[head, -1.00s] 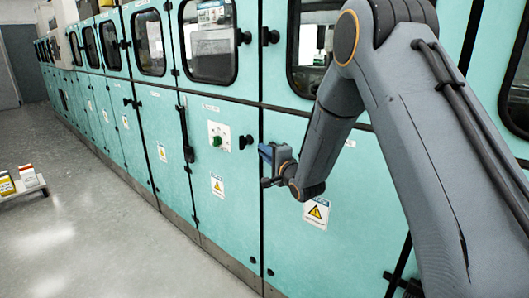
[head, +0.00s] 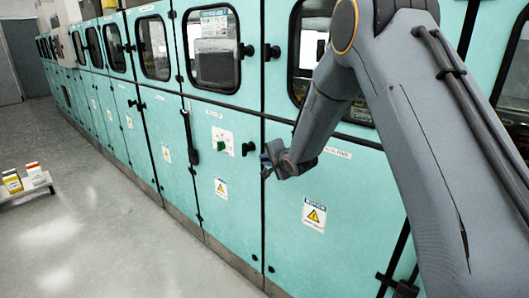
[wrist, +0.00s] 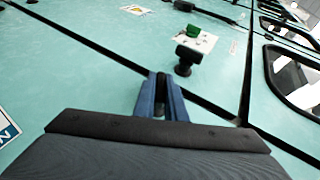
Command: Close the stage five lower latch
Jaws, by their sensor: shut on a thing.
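My gripper (head: 267,160) is at the left edge of the teal lower door (head: 345,195), close by the dark seam. The label on that door is too small to read fully. In the wrist view my gripper's blue fingers (wrist: 161,100) are shut on a dark piece, which I take to be the stage five lower latch (wrist: 160,80). Most of the latch is hidden by the fingers, so its angle cannot be told. In the head view the gripper covers it.
Across the seam, the neighbouring door has a black latch (head: 248,146) and a green knob (head: 222,145) on a white plate, close to my gripper. Windowed upper doors (head: 211,48) run above. Grey floor (head: 90,220) is open at left, with a low cart (head: 28,190).

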